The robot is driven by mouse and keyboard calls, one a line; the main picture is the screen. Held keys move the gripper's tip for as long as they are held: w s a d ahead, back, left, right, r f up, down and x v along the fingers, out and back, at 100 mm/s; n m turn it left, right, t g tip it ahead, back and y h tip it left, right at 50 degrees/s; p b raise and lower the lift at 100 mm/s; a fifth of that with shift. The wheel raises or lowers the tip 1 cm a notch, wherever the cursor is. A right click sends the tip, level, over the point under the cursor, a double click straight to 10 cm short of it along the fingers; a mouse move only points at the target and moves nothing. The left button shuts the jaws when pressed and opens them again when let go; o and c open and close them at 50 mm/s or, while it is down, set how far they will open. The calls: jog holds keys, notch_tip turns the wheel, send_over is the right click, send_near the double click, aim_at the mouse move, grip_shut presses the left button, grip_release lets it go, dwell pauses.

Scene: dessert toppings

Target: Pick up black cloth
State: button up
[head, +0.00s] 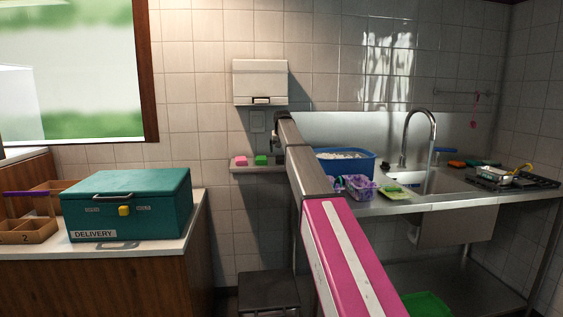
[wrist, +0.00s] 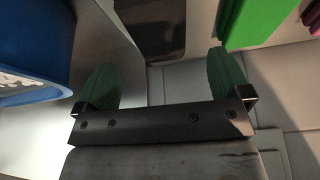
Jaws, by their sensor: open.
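My gripper (wrist: 164,72) shows in the wrist view with its two green finger pads wide apart and nothing between them. A dark, flat, smooth-edged patch (wrist: 150,22) lies just beyond the fingers at the top middle of that view. It may be the black cloth, but I cannot tell for sure. In the head view my arm reaches to the wall left of the sink, and its far end hides what is behind it. I see no clear black cloth in the head view.
A blue tub (head: 345,164) with white contents stands on the steel sink counter (head: 440,193), close left of my gripper in the wrist view. A green block (head: 260,160) and a pink block (head: 241,161) sit on a small wall shelf. A teal delivery box (head: 128,204) stands at left.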

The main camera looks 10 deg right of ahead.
aim_at(282, 157)
jog(key=shift+x, duration=2.5)
jog(key=shift+f, duration=0.15)
jog(key=c, duration=1)
